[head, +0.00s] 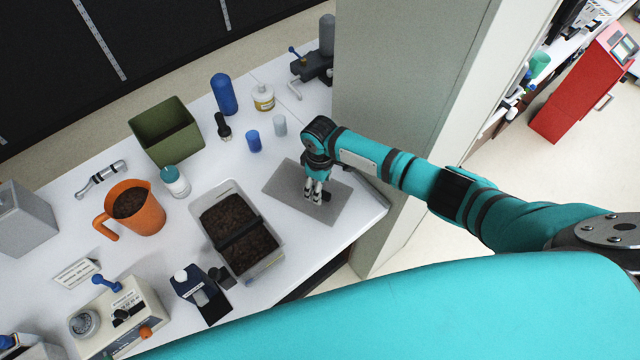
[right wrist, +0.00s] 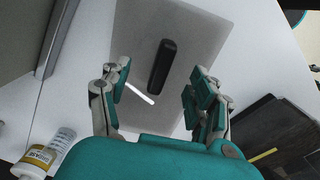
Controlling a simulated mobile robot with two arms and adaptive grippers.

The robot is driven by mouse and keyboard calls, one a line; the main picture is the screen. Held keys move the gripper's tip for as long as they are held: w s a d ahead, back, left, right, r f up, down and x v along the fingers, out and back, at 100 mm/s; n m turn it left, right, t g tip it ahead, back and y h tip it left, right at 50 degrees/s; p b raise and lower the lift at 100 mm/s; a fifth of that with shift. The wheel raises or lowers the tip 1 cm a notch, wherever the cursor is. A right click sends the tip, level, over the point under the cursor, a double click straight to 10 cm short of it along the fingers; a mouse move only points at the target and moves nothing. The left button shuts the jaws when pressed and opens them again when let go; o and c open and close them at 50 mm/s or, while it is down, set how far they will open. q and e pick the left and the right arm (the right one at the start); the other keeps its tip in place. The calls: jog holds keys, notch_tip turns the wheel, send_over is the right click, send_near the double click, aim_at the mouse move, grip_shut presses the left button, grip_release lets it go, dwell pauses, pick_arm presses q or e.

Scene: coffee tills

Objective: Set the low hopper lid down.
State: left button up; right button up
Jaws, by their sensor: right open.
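The hopper lid is a flat grey plate (head: 283,187) with a short black handle (head: 327,196). It appears to lie flat on the white table near the right edge. My right gripper (head: 316,190) is over the plate, pointing down beside the handle. In the right wrist view the plate (right wrist: 205,45) lies below my open right gripper (right wrist: 159,84). The black handle (right wrist: 161,68) sits between the spread fingers, with a gap on both sides. My left gripper is not in view.
A clear two-part bin (head: 275,262) of dark grounds stands left of the plate. A blue cup (head: 253,141), a grey cup (head: 280,125) and a dark grinder (head: 315,66) stand behind. An orange jug (head: 148,220) and green box (head: 165,133) are farther left. A pillar (head: 395,110) rises at right.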

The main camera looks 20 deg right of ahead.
jog(key=shift+r, duration=0.15)
notch_tip(320, 180, up, 3)
jog(key=p, duration=0.3)
notch_tip(320, 180, up, 2)
jog(key=shift+r+p, duration=0.25)
jog(key=shift+p, duration=0.2)
notch_tip(320, 180, up, 2)
jog(key=shift+r, duration=0.15)
